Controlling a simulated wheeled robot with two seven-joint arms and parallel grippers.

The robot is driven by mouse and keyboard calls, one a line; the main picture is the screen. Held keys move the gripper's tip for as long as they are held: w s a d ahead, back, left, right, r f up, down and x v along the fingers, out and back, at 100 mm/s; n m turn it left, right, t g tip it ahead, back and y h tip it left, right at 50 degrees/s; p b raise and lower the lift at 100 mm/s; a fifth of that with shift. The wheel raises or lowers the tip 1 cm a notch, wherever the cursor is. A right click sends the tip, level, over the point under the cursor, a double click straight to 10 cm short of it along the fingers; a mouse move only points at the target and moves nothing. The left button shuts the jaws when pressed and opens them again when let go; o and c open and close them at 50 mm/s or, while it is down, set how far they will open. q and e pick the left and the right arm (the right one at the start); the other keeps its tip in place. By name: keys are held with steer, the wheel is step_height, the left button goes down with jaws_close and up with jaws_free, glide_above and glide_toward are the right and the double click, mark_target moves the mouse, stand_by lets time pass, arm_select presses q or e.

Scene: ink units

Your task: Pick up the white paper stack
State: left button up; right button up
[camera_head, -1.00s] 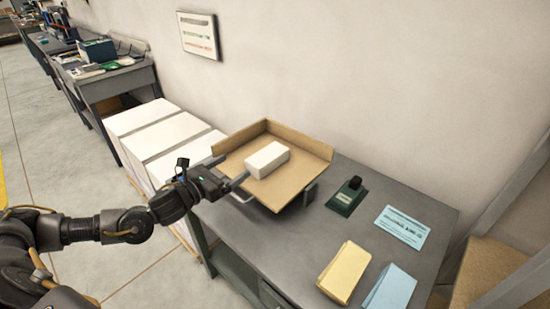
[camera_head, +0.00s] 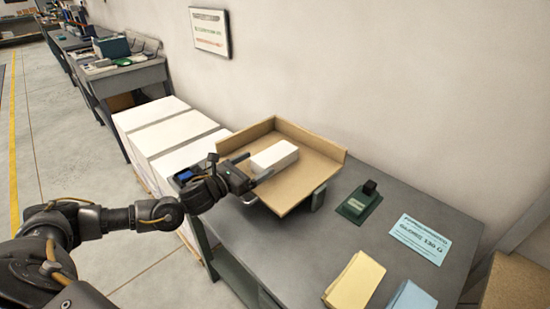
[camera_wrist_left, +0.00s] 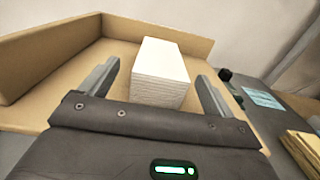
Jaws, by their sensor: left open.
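The white paper stack (camera_head: 274,156) lies in a tan tray (camera_head: 313,160) with raised back walls, on the grey table. In the left wrist view the stack (camera_wrist_left: 161,72) shows its layered near end between my two fingers, with a gap on each side. My left gripper (camera_head: 257,168) is open, at the tray's front left, with its fingers pointing at the stack. In the wrist view the left gripper (camera_wrist_left: 157,88) has nothing gripped. The stack's near left part is partly hidden by the gripper in the head view. My right gripper is not in view.
A green stamp-like device (camera_head: 359,202), a light blue sign (camera_head: 420,239), a yellow pad (camera_head: 354,282) and a blue pad (camera_head: 411,298) lie on the table (camera_head: 300,240) to the right. Large white stacks (camera_head: 165,130) stand left of it. The wall is close behind.

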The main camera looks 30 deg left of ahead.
mark_target(269, 156)
arm_select(q)
steer(key=shift+w+d, duration=0.15)
steer(key=shift+w, duration=0.3)
steer(key=shift+w+d+r, duration=0.1)
steer(key=shift+w+r, duration=0.1)
steer(key=p+x, duration=0.2)
steer(key=x, duration=0.2)
steer(key=shift+s, duration=0.1)
steer(key=shift+w+d+f, duration=0.1)
steer(key=shift+w+d, duration=0.1)
steer(key=shift+w, duration=0.2)
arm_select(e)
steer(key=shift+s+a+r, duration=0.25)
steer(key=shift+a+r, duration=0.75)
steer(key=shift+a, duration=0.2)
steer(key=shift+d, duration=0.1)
